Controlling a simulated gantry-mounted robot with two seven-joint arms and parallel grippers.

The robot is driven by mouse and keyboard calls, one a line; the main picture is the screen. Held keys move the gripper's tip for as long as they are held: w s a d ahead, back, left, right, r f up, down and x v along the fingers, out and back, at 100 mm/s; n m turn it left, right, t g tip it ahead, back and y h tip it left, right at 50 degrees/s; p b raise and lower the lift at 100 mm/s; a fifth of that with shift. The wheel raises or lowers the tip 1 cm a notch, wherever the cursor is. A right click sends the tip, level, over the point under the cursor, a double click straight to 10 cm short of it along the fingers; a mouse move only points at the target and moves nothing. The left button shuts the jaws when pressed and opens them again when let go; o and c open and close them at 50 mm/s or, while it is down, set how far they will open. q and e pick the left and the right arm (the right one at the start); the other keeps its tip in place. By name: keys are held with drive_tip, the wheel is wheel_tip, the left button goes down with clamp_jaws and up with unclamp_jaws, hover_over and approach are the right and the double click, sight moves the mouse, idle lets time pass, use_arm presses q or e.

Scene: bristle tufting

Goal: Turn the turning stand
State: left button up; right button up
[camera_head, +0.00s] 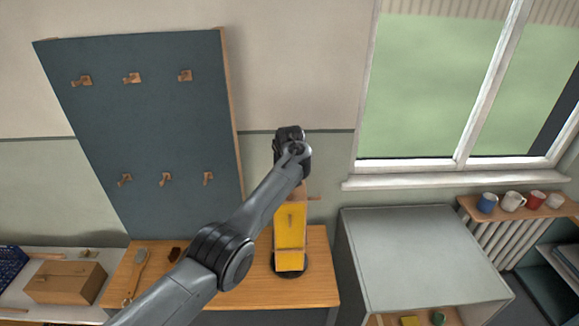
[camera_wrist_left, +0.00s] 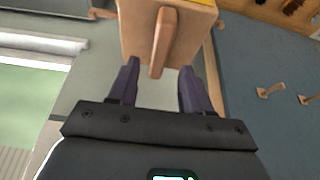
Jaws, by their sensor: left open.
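The turning stand (camera_head: 290,240) is on the wooden table, with a yellow upright body on a round black base. In the left wrist view a wooden block (camera_wrist_left: 135,30) at its top carries a peg-like handle (camera_wrist_left: 163,42) that points toward my gripper. My left gripper (camera_wrist_left: 158,82) is open, with one dark finger on each side of the peg's end and a gap on both sides. In the head view my left arm reaches in from the lower left to the top of the stand, and its fingertips are hidden there. My right gripper is not in view.
A brush-like wooden tool (camera_head: 136,275) and a small dark block (camera_head: 174,254) lie on the table (camera_head: 315,290) left of the stand. A blue pegboard (camera_head: 150,130) with hooks stands behind.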

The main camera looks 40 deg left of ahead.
use_arm(q)
drive_tip(key=v, duration=0.6)
drive_tip(key=shift+b, duration=0.3)
